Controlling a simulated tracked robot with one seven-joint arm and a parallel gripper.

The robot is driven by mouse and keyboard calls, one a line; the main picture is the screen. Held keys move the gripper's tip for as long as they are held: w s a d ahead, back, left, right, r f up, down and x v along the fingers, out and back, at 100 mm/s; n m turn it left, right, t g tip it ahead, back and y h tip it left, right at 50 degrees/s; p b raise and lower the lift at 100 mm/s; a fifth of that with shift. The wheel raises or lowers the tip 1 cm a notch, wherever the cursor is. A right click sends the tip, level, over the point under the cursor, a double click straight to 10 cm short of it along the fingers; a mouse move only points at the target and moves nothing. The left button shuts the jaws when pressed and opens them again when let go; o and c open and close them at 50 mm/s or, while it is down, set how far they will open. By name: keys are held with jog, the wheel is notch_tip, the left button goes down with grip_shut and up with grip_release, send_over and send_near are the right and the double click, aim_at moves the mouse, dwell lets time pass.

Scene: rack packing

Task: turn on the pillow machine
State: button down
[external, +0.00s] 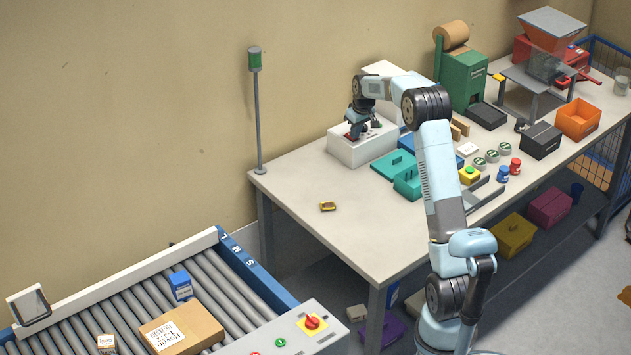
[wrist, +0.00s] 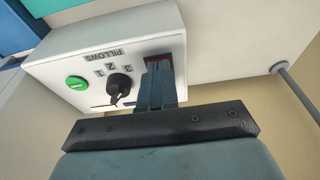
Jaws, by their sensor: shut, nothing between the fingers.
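The pillow machine is a white box (external: 362,152) at the back left of the table. In the wrist view its panel (wrist: 60,55) reads PILLOWS. The panel has a green button (wrist: 77,83) and a black knob (wrist: 119,86) with the numbers 1, 2 and 3. My gripper (external: 356,133) is right above the box, pointing down. In the wrist view my gripper (wrist: 159,66) is shut and empty, with its fingertips at a red part (wrist: 157,58) beside the knob. The fingers mostly hide that part, and I cannot tell whether they touch it.
Teal trays (external: 394,166) lie right of the box. A green machine (external: 463,78) with a paper roll stands behind. A yellow button box (external: 468,175) and several jars stand further right. A lamp post (external: 257,110) rises at the table's left corner. The table's left end is mostly clear.

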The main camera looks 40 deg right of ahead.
jog(key=shift+w, duration=0.1)
dwell(0.3)
jog(key=shift+w+r, duration=0.2)
jog(key=shift+w, duration=0.35)
jog(key=shift+r, duration=0.1)
jog(key=shift+r, duration=0.15)
jog(key=s+v, duration=0.1)
jog(key=v, duration=1.2)
jog(key=shift+s, duration=0.45)
